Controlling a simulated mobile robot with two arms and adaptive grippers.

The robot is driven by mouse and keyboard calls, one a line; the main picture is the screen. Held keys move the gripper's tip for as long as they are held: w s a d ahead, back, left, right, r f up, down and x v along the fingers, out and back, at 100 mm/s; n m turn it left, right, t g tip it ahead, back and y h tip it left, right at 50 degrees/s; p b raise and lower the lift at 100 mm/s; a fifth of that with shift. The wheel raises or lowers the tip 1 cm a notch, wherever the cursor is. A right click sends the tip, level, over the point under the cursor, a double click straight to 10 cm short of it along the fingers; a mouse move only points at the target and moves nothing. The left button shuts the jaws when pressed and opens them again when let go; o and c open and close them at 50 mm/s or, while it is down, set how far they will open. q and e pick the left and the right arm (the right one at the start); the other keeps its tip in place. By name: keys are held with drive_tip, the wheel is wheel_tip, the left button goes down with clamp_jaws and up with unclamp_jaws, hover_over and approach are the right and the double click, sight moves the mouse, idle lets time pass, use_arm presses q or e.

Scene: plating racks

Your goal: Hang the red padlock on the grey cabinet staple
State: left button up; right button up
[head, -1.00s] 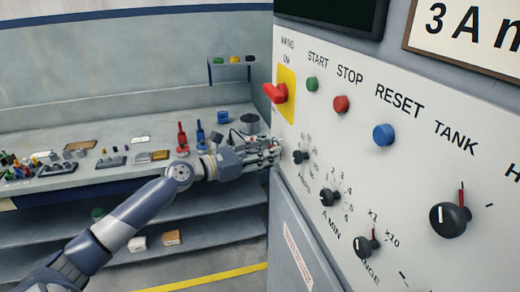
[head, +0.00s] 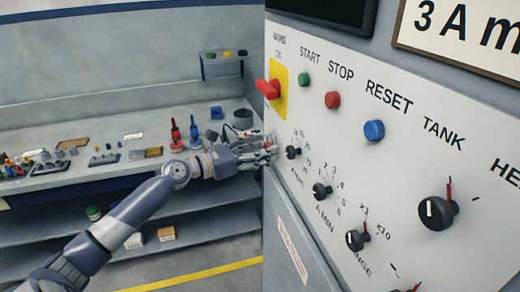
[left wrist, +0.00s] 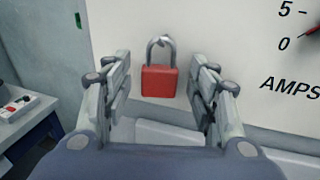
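The red padlock (left wrist: 159,81) shows in the left wrist view, upright against the pale front of the grey cabinet (left wrist: 230,40). Its grey shackle points up, and a small grey piece, seemingly the staple, shows inside the shackle's top. My left gripper (left wrist: 160,92) is open, with a finger on each side of the padlock and a visible gap on both sides. In the head view my left gripper (head: 268,148) reaches to the cabinet's left edge. The padlock and staple cannot be made out there. My right gripper is not in view.
The cabinet panel carries a red mains handle (head: 267,89), a green button (head: 304,79), a red button (head: 332,99), a blue button (head: 374,130) and several black knobs. A bench (head: 90,180) with small parts and red and blue tools stands behind my left arm.

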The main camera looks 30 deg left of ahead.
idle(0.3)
use_arm(q)
drive_tip(key=v, duration=1.2)
drive_tip(key=shift+f, duration=0.1)
